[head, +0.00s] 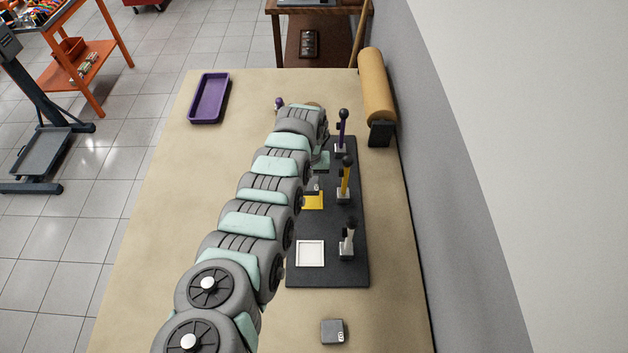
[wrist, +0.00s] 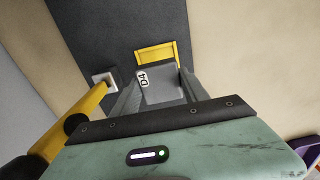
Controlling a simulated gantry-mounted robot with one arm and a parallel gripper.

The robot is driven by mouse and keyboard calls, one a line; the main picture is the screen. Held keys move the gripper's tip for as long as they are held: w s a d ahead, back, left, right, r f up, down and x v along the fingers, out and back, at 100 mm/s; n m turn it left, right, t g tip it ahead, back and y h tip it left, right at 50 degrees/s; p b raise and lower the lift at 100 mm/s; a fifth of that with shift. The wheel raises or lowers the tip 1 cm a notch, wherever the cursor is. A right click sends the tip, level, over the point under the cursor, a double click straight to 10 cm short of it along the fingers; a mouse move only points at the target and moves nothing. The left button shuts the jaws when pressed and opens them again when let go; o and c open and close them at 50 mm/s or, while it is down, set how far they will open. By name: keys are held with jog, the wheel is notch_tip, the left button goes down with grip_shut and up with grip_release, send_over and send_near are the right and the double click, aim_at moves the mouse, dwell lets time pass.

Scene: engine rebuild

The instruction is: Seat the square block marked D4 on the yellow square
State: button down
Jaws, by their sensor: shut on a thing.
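The grey square block marked D4 (wrist: 162,84) is between the two fingers of my gripper (wrist: 160,92) in the wrist view, with its label on the upper left. The yellow square (wrist: 155,52) is a yellow frame on the dark plate, partly hidden behind the block. The yellow square (head: 313,202) also shows in the head view, partly covered by my arm. My gripper (head: 314,185) is mostly hidden behind my arm there, close to the yellow square. I cannot tell whether the block touches the square.
On the dark plate (head: 330,225) stand clamps with purple (head: 342,128), yellow (head: 346,178) and white (head: 349,238) handles, right of the squares. A white square (head: 310,253) is empty. Another grey block (head: 332,332) lies in front. A purple tray (head: 208,98) and a brown roll (head: 376,88) are farther back.

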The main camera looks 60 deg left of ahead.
aim_at(310, 199)
jog(key=shift+f+b, duration=1.95)
jog(key=shift+b, duration=0.05)
jog(key=shift+w+f+b, duration=0.1)
jog(key=shift+f+b, duration=0.25)
jog(key=shift+f, duration=0.4)
jog(key=shift+d+p, duration=0.1)
jog(key=shift+p, duration=0.45)
jog(key=shift+f, duration=0.25)
jog(key=shift+c, duration=2.4)
grip_release()
